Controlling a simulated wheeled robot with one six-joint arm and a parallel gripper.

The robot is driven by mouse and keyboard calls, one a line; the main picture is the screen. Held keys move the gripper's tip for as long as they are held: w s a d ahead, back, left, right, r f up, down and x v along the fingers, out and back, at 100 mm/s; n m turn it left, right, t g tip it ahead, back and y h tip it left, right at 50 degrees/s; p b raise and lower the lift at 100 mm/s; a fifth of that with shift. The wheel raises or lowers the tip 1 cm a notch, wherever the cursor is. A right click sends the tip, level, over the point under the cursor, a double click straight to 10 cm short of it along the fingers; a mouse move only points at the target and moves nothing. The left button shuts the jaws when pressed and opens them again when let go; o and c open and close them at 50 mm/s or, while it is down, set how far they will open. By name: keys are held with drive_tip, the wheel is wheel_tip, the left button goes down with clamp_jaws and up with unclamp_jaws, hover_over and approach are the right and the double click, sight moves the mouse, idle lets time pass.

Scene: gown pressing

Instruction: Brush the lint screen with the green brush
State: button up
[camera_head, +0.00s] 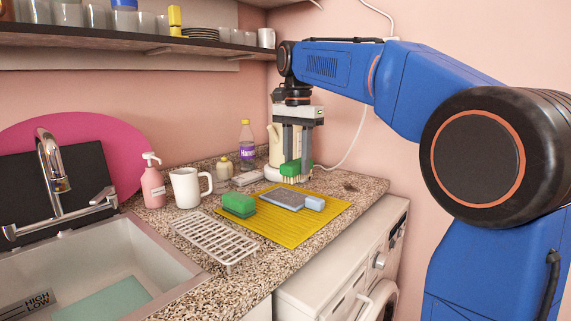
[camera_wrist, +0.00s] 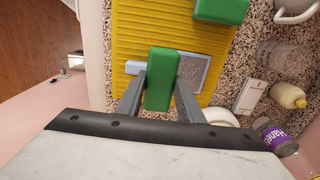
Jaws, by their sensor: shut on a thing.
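My gripper (camera_head: 292,158) points down over the back of the counter, shut on the green brush (camera_head: 288,169). Paler bristles show under the brush's green body. In the wrist view the green brush (camera_wrist: 162,80) sits between the two grey fingers of my gripper (camera_wrist: 160,92). The lint screen (camera_head: 283,197), a flat grey panel with a light blue end piece (camera_head: 314,203), lies on the yellow mat (camera_head: 325,213). In the head view the brush is above and behind the screen, apart from it. In the wrist view the brush covers part of the lint screen (camera_wrist: 194,72).
A green block (camera_head: 239,205) lies on the mat's left part. A white rack (camera_head: 214,237), white mug (camera_head: 188,187), pink pump bottle (camera_head: 153,182) and sink (camera_head: 120,245) are left. A purple-labelled bottle (camera_head: 246,147) and white kettle (camera_head: 273,150) stand behind. A shelf (camera_head: 120,40) hangs above.

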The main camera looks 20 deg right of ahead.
sight(295, 179)
drive_tip(key=shift+f, duration=0.15)
drive_tip(key=shift+f, duration=2.4)
drive_tip(key=shift+w+a+f, duration=0.15)
drive_tip(key=shift+w+a, duration=0.05)
drive_tip(key=shift+w, duration=0.05)
drive_tip(key=shift+w+a, duration=0.8)
drive_tip(key=shift+w, duration=0.35)
drive_tip(key=shift+w+a, duration=0.75)
drive_tip(key=shift+w, duration=0.45)
drive_tip(key=shift+w+a, duration=0.8)
drive_tip(key=shift+w, duration=0.35)
drive_tip(key=shift+f, duration=0.9)
drive_tip(key=shift+s+d, duration=0.15)
drive_tip(key=shift+s, duration=0.05)
drive_tip(key=shift+s+d, duration=0.6)
drive_tip(key=shift+s, duration=0.3)
drive_tip(key=shift+s+d, duration=0.55)
drive_tip(key=shift+s, duration=0.3)
drive_tip(key=shift+s+d, duration=0.1)
